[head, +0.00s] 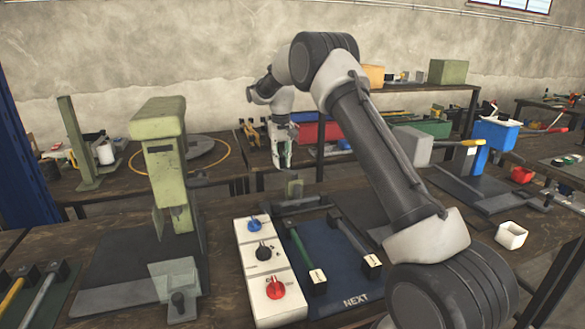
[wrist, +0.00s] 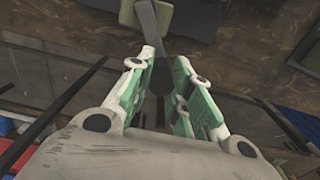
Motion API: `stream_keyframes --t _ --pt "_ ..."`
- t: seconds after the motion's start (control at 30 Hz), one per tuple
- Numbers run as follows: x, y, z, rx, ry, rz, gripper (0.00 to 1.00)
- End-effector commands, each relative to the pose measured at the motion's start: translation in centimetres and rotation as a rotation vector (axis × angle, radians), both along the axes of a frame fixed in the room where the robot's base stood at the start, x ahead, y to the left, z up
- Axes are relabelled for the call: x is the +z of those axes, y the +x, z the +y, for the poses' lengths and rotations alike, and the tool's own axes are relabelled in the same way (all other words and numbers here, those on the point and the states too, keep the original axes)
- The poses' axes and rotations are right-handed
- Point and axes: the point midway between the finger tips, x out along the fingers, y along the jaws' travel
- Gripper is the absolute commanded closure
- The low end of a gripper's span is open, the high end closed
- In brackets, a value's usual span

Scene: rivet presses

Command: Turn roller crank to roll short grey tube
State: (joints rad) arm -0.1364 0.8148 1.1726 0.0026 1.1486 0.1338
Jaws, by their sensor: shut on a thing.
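My gripper (head: 282,163) points down at the back edge of the near bench, behind the control box. In the wrist view its green-padded fingers (wrist: 162,82) are closed around a dark grip (wrist: 161,74). A grey arm (wrist: 148,20) runs from this grip to a grey-green block (wrist: 130,12); this looks like the roller crank. In the head view a small grey-green block (head: 289,187) stands just below the fingers, and the crank itself is hard to make out. A grey rod (head: 352,238) lies on the blue NEXT mat (head: 335,279). I cannot tell which piece is the short grey tube.
A green press (head: 161,150) stands left of the white control box (head: 262,270) with its blue, black and red knobs. A green rod (head: 301,252) also lies on the mat. Red bins (head: 318,131) stand behind.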

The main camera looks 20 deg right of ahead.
Motion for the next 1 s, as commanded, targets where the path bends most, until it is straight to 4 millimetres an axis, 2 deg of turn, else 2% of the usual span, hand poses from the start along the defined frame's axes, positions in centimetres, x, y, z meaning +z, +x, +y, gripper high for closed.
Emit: stream_keyframes --t 0.13,0.37,0.63,1.0 --pt "0.0 0.5 -1.7 -0.002 -0.003 0.002 0.90" --pt "0.0 0.6 -2.7 -0.002 -0.003 0.002 0.91" --pt "0.0 0.4 -5.1 -0.003 -0.004 0.003 0.92" --pt "0.0 0.0 -6.1 -0.001 -0.004 0.002 0.91"
